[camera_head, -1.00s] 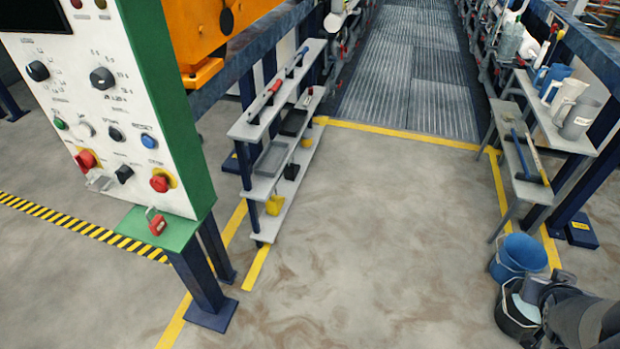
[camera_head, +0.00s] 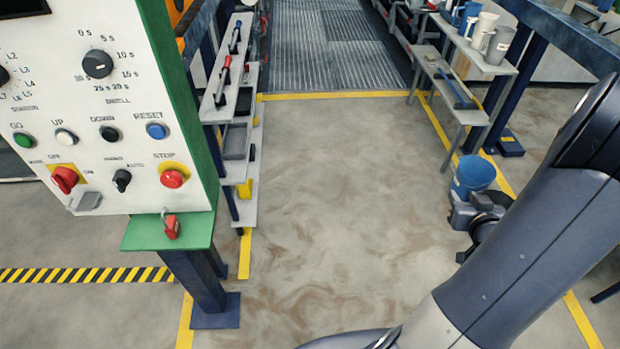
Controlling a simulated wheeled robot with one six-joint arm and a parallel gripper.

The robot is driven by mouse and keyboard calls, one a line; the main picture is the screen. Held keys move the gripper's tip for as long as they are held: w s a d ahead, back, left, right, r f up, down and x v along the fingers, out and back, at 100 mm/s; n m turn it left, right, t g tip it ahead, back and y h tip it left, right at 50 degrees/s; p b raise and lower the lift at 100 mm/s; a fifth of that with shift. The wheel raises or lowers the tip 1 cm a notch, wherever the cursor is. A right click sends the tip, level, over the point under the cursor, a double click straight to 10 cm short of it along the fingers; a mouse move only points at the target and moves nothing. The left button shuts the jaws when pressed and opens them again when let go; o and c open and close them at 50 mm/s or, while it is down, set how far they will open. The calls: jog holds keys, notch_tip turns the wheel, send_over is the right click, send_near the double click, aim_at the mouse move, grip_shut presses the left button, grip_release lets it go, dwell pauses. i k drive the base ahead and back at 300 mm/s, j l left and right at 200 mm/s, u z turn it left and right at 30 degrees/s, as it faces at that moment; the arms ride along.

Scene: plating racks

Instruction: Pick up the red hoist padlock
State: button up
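The red padlock (camera_head: 172,228) stands on the green ledge (camera_head: 140,235) under the control panel, at the left of the view. Its metal shackle points up. My gripper (camera_head: 462,218) is at the right, beyond my arm link, well apart from the padlock. It is partly hidden and dark, and I cannot make out whether its fingers are open or shut.
The white control panel (camera_head: 110,135) with knobs and red switches rises behind the ledge. A shelf rack (camera_head: 212,115) with tools stands just right of it. A blue bucket (camera_head: 473,175) and a shelf (camera_head: 490,65) with jugs are at the right. The middle floor is clear.

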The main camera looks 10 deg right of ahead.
aim_at(173, 223)
jog(key=j+u, duration=0.3)
jog(key=j, duration=2.85)
